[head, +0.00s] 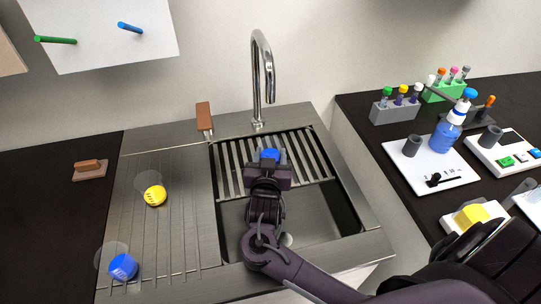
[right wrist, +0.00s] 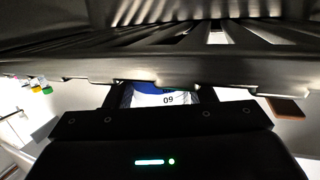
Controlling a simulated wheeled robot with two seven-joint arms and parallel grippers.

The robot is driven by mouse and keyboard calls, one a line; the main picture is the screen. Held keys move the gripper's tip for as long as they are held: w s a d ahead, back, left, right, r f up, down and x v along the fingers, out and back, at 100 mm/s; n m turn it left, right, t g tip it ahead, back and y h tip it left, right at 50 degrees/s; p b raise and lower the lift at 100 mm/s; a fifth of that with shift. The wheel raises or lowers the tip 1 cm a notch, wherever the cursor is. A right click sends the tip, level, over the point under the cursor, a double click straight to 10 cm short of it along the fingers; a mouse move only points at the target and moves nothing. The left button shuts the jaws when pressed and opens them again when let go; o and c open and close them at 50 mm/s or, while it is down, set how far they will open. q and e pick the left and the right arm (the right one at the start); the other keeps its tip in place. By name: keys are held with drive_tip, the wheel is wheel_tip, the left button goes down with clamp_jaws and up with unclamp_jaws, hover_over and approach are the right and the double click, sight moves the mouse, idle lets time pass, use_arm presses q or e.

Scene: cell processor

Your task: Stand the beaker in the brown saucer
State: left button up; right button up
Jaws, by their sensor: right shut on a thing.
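My right gripper (head: 268,168) is shut on a beaker with blue contents (head: 269,154), over the sink's slatted rack. In the right wrist view the beaker (right wrist: 167,99) sits between the two fingers of my right gripper (right wrist: 160,95), blue above a pale band with a marking. My gripper hides most of it in the head view; whether it touches the rack I cannot tell. I make out no clearly round brown saucer. A flat brown piece with a raised block (head: 90,171) lies on the dark counter at left. My left gripper is out of view.
The faucet (head: 257,80) rises behind the rack (head: 232,170). A brown-handled tool (head: 204,117) is at the sink's back. Lab gear crowds the right counter.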

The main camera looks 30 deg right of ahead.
drive_tip(key=shift+s+f, duration=0.1)
drive_tip(key=shift+f, duration=0.25)
